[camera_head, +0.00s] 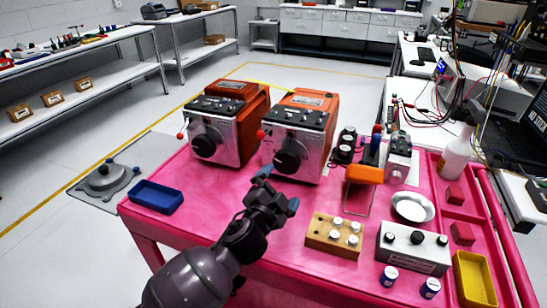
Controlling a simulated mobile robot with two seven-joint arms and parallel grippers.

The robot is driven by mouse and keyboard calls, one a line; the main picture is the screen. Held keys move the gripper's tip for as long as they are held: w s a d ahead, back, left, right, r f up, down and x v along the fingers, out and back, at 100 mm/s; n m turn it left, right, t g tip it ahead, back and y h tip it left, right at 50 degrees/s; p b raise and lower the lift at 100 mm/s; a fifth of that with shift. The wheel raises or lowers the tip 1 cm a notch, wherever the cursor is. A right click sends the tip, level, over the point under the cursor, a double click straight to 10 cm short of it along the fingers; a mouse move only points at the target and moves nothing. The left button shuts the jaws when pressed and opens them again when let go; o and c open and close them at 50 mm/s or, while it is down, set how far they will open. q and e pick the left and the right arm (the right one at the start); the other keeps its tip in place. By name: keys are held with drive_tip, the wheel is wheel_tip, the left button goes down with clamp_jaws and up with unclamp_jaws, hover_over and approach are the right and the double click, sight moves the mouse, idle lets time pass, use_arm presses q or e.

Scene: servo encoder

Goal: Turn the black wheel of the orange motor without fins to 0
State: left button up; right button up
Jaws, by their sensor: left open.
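Two orange motors with grey front panels and black wheels stand side by side on the pink table (218,222). The right motor (312,98) looks smooth on top; the left motor (240,88) is a darker orange. Fins are too small to make out surely on either. The right motor's black wheel (289,159) faces me, low on its panel; the left motor's wheel (205,146) shows too. The wheels' marks cannot be read. My left gripper (279,188) is open and empty, just in front of and below the right motor's wheel, apart from it. My right gripper is out of view.
A blue tray (156,197) lies at the table's left. A wooden block with knobs (333,237), a grey box with knobs (412,249), a white bowl (411,207) and an orange-handled tool (364,174) crowd the right.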

sight(286, 165)
use_arm(q)
drive_tip(key=shift+y, duration=0.6)
drive_tip(key=w, duration=0.4)
drive_tip(key=shift+w+f+b, duration=0.2)
drive_tip(key=shift+w+b, duration=0.15)
drive_tip(key=b+x, duration=0.1)
drive_tip(key=x, duration=0.4)
drive_tip(key=shift+w+r, duration=0.1)
drive_tip(key=shift+w, duration=0.1)
drive_tip(key=shift+w+d, duration=0.2)
drive_tip(key=shift+w, duration=0.25)
drive_tip(key=shift+r, duration=0.1)
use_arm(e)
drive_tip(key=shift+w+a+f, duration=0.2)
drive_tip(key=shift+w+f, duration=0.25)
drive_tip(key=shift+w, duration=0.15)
use_arm(q)
drive_tip(key=shift+c, duration=0.3)
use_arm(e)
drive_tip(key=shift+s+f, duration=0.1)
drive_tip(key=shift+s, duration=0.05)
use_arm(q)
drive_tip(key=c, duration=0.8)
drive_tip(key=shift+c, duration=0.2)
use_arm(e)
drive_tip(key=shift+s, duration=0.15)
